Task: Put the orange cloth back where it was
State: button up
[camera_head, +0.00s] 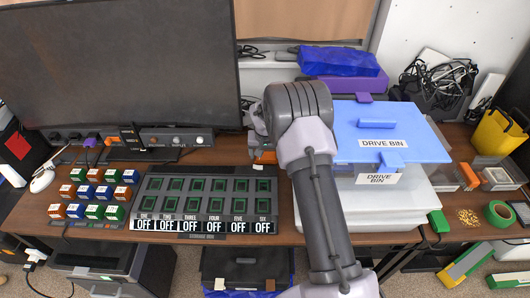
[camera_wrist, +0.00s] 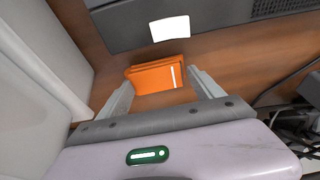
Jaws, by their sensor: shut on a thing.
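The orange cloth (camera_wrist: 155,77) is a folded, flat block with a white stripe near its right end in the wrist view. My gripper (camera_wrist: 160,82) has one finger at each side of it and is shut on it. The cloth is low over the brown wooden desk; I cannot tell whether it touches the wood. In the head view a small orange patch (camera_head: 265,157) shows just left of my arm, between the monitor and the drive bin. My gripper is mostly hidden there behind my arm.
The dark monitor (camera_head: 120,70) stands to the left, with a black switch panel (camera_head: 210,204) and several coloured cubes (camera_head: 95,192) before it. The blue-lidded drive bin (camera_head: 405,125) stands close on the right.

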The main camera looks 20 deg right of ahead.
jog(key=shift+f, duration=0.35)
dwell(0.5)
jog(key=o, duration=1.4)
jog(key=shift+o, duration=0.4)
jog(key=o, duration=0.3)
jog(key=p+v, duration=0.3)
jog(key=v, duration=0.5)
jog(key=shift+p, duration=0.35)
